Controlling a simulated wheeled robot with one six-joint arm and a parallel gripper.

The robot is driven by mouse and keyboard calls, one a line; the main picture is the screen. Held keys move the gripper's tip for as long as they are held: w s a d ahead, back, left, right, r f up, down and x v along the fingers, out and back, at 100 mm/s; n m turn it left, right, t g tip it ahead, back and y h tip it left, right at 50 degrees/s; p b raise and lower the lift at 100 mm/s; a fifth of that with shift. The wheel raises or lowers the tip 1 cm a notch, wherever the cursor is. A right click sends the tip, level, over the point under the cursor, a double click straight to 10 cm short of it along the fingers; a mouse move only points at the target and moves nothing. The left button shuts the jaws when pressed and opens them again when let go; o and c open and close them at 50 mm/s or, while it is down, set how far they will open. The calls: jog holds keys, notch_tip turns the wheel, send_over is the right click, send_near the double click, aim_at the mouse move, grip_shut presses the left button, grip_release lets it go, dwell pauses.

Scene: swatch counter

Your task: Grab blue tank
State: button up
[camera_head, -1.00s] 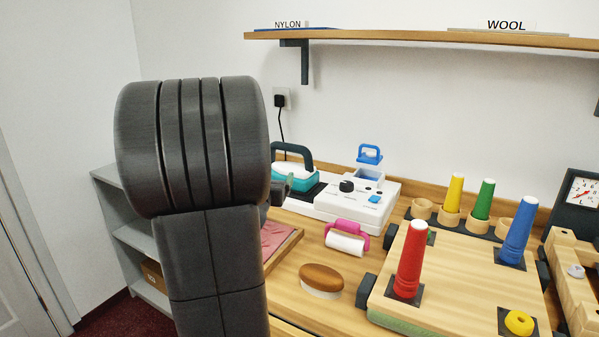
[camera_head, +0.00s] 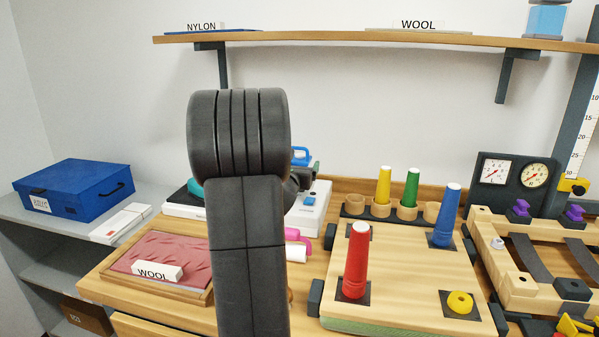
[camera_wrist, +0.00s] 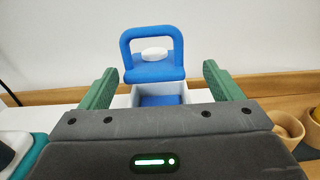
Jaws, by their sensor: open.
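The blue tank (camera_wrist: 153,71), with a looped blue handle and a white cap, shows in the middle of the wrist view. It appears at the white recess (camera_wrist: 121,101) of the white machine; whether it rests in it or stands clear above cannot be told. My gripper (camera_wrist: 160,69) is open, its green fingers to the left and right of the tank, with visible gaps on both sides in the picture. In the head view, the tank (camera_head: 299,154) is partly hidden behind my arm, and most of my gripper is hidden too.
The white machine (camera_head: 308,213) stands at the back of the counter. A pink-handled roller (camera_head: 299,250) is partly hidden by my arm. A wooden board (camera_head: 400,275) with red and blue cones lies to the right. Yellow and green cones stand behind it. A shelf (camera_head: 350,36) runs above.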

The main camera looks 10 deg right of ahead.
aim_at(299, 159)
jog(key=x, duration=0.3)
jog(key=p+x, duration=0.1)
jog(key=shift+w+a, duration=0.2)
jog(key=shift+w, duration=0.3)
jog(key=c, duration=1.2)
